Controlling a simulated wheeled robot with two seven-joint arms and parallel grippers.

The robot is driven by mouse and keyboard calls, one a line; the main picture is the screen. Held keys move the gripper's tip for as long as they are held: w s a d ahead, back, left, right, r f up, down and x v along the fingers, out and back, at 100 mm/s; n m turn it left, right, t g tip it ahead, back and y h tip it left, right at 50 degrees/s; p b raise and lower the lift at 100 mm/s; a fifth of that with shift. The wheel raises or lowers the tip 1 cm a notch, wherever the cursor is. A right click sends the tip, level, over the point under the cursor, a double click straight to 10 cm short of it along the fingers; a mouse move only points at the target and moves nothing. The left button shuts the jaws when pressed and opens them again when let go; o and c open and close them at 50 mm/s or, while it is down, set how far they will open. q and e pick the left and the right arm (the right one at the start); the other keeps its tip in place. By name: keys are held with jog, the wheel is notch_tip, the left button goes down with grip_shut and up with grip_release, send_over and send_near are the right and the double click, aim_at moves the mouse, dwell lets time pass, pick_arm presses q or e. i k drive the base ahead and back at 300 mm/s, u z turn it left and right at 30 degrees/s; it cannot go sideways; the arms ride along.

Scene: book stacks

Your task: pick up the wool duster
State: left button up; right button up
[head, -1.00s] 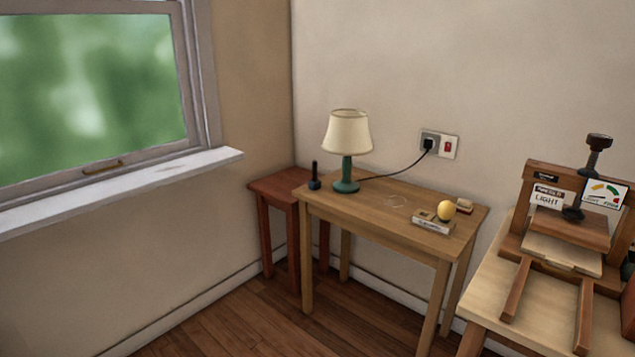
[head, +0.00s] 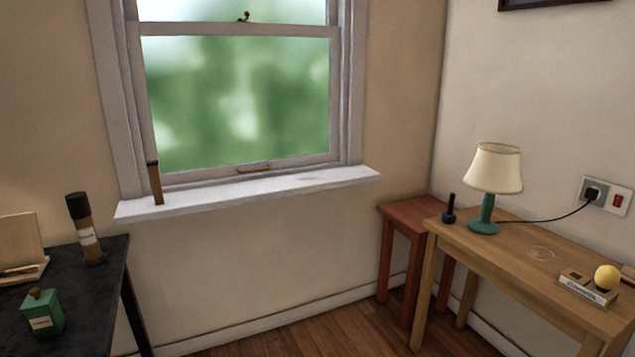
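I cannot make out a wool duster for certain in the head view. A round yellow thing (head: 607,277) rests on a small book (head: 588,288) at the right end of the wooden table (head: 515,262). A small black upright thing (head: 450,210) with a thick base stands left of the lamp. A brown stick-like thing (head: 155,184) with a dark top stands at the left end of the window sill. Neither of my grippers is in view.
A green lamp with a cream shade (head: 493,169) stands on the wooden table, its cord running to a wall socket (head: 594,194). A red-brown stool (head: 403,215) is in the corner.

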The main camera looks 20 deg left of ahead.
aim_at(448, 217)
jog(key=u, duration=0.45)
jog(key=i, duration=1.7)
jog(key=z, duration=0.3)
